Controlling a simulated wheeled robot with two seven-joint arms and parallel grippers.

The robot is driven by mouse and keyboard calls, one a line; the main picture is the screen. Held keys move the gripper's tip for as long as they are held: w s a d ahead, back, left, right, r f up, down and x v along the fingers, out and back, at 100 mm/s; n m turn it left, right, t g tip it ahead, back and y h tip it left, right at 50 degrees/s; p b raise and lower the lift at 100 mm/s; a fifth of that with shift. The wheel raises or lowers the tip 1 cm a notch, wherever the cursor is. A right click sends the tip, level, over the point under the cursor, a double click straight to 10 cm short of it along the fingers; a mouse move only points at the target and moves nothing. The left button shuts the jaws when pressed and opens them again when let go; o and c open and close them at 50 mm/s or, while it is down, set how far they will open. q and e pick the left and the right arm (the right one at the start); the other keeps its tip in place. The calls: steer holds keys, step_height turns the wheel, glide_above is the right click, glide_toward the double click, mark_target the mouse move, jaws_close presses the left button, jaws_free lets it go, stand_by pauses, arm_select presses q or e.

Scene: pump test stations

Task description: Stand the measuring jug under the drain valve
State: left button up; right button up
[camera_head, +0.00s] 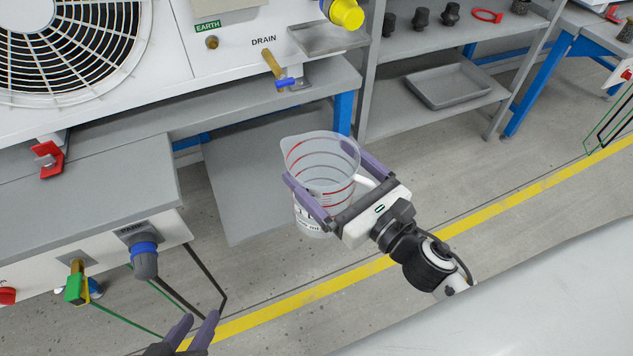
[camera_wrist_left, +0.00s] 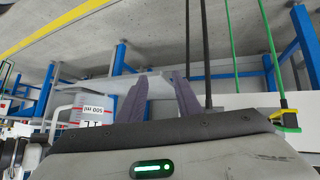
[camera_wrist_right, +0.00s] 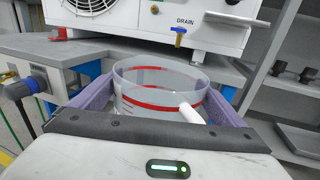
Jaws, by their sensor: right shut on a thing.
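The clear measuring jug (camera_head: 318,160), with red and grey ring marks, is held upright in the air by my right gripper (camera_head: 338,185), whose fingers sit on either side of it. The jug also shows between the fingers in the right wrist view (camera_wrist_right: 160,90) and looks empty. The brass drain valve (camera_head: 273,65) with a blue lever sticks out of the white unit under the word DRAIN. It also shows in the right wrist view (camera_wrist_right: 179,38). The jug is in front of and below the valve, apart from it. My left gripper (camera_head: 198,325) is open and empty at the bottom left.
The unit stands on a grey bench (camera_head: 330,80) with blue legs. A lower bench (camera_head: 90,190) with plugs and hanging cables is at the left. A grey shelf (camera_head: 390,75) with a tray (camera_head: 460,85) stands at the right.

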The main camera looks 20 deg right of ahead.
mark_target(303, 166)
steer(key=f+n+y, duration=0.1)
steer(key=w+f+g+y, duration=0.1)
steer(key=f, duration=0.1)
steer(key=f+n+y, duration=0.1)
steer(key=f, duration=0.1)
steer(key=shift+w+a+n+g+y, duration=0.3)
steer(key=shift+w+a+y, duration=0.05)
steer(key=shift+y, duration=0.05)
steer(key=shift+w+f, duration=0.15)
steer(key=shift+w, duration=0.7)
arm_select(q)
steer(key=d+f+b, duration=0.1)
steer(key=f+m+g+b, duration=0.1)
steer(key=b, duration=0.1)
steer(key=shift+s+d+f+g+b, duration=0.1)
steer(key=shift+d+f+g+b, duration=0.15)
steer(key=shift+d+g+b, duration=0.1)
arm_select(e)
steer(key=w+f, duration=0.1)
steer(key=w, duration=1.1)
steer(key=shift+a, duration=0.2)
